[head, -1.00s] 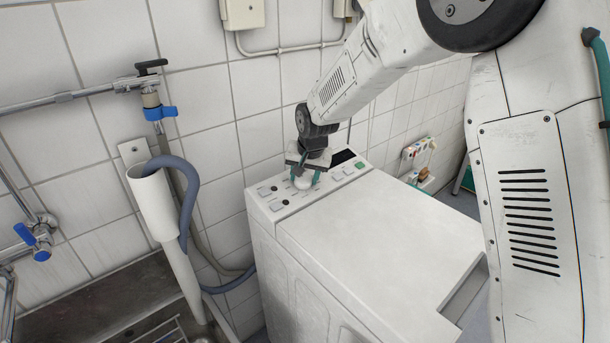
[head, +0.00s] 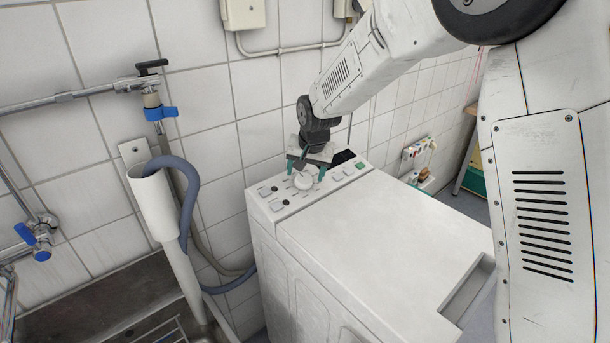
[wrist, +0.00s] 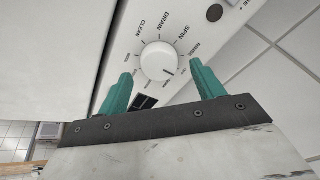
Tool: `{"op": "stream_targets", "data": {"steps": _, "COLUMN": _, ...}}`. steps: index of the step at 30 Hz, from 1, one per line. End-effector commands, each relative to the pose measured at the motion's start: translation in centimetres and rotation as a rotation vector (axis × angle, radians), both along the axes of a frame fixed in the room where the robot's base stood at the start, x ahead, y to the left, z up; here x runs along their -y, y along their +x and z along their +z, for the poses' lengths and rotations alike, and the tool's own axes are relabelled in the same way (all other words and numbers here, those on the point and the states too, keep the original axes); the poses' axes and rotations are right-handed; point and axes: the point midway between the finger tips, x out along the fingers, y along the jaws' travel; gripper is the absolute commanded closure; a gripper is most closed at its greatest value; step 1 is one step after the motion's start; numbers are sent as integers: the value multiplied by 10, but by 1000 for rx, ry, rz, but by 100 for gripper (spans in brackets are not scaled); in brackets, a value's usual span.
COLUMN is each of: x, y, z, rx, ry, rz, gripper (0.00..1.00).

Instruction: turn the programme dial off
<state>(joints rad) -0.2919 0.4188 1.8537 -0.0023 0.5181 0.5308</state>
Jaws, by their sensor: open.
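The programme dial (head: 303,182) is a round white knob on the control panel of the white top-loading washing machine (head: 370,225). In the wrist view the dial (wrist: 158,60) has a dark pointer line towards the lower right, near small labels I cannot read. The words CLEAN, DRAIN and SPIN are printed around its upper side. My gripper (head: 306,173) is open above the dial. In the wrist view its teal fingers stand on either side of the dial, with visible gaps, and hold nothing.
A tiled wall stands close behind the machine. A grey hose (head: 188,200) in a white pipe and a metal sink (head: 95,290) are at the left. The machine's lid is bare.

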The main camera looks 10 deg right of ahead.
Motion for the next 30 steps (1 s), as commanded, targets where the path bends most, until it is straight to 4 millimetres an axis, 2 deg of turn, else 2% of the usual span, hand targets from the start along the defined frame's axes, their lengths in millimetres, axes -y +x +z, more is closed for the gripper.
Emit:
{"op": "stream_targets", "data": {"steps": 3, "x": 2, "y": -7, "z": 22, "rx": 3, "ry": 1, "rz": 0, "gripper": 33}}
{"op": "stream_targets", "data": {"steps": 9, "x": 4, "y": -16, "z": 47, "rx": 3, "ry": 1, "rz": 1, "gripper": 33}}
{"op": "stream_targets", "data": {"steps": 14, "x": 5, "y": -19, "z": 53, "rx": -1, "ry": 0, "rz": 1, "gripper": 33}}
{"op": "stream_targets", "data": {"steps": 24, "x": 6, "y": -22, "z": 52, "rx": -11, "ry": -14, "rz": 28, "gripper": 33}}
{"op": "stream_targets", "data": {"steps": 28, "x": 14, "y": -49, "z": 35, "rx": -105, "ry": -62, "rz": 100, "gripper": 33}}
{"op": "stream_targets", "data": {"steps": 30, "x": 24, "y": -76, "z": 35, "rx": -162, "ry": -90, "rz": 146, "gripper": 33}}
